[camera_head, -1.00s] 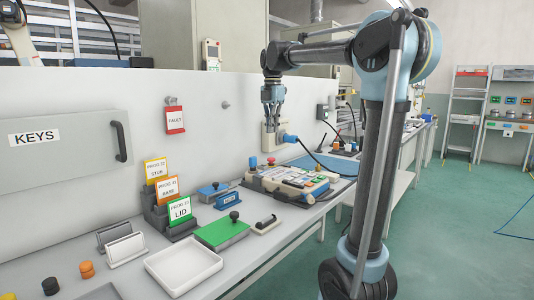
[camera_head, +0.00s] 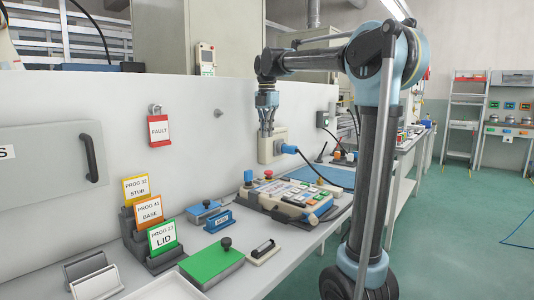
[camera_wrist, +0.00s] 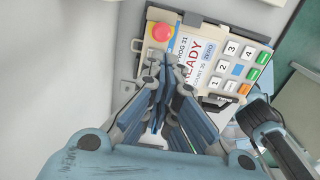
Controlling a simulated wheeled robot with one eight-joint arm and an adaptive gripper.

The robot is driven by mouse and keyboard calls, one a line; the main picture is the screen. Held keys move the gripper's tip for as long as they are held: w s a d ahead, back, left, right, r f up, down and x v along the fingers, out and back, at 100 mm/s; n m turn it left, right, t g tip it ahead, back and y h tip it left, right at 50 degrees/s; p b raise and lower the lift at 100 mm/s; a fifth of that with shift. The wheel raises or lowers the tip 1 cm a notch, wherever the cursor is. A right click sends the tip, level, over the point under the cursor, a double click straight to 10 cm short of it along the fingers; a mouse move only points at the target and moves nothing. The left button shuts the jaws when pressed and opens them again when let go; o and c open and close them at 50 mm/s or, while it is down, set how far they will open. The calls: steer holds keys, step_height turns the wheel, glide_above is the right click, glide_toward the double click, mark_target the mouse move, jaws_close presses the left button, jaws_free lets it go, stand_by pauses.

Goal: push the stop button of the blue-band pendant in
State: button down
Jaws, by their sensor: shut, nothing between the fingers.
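A pendant (camera_head: 262,188) with a red stop button (camera_head: 268,173) lies on the bench. In the wrist view the pendant (camera_wrist: 259,55) shows a READY display and number keys, and its red stop button (camera_wrist: 161,33) stands at its upper left corner. The button looks raised. My gripper (camera_head: 267,133) is shut and empty, pointing down above the pendant, apart from it. In the wrist view its fingers (camera_wrist: 164,68) lie just below the button and hide part of the pendant's near edge.
A wall box (camera_head: 272,143) with a blue plug and black cable is close behind my gripper. Another handheld unit (camera_head: 206,58) hangs on the cabinet. Program cards (camera_head: 162,236), a green block (camera_head: 211,262) and a blue block (camera_head: 203,213) stand left of the pendant.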

mark_target(267, 173)
step_height(267, 173, down, 14)
steer(key=shift+s+r, duration=0.1)
steer(key=shift+r, duration=0.15)
stand_by(0.3)
steer(key=shift+f, duration=0.1)
steer(key=shift+f, duration=0.8)
steer(key=shift+s+f, duration=0.15)
steer(key=shift+s, duration=0.15)
steer(key=shift+w+r, duration=0.2)
steer(key=shift+r, duration=0.1)
step_height(267, 173, up, 14)
steer(key=shift+w, duration=0.15)
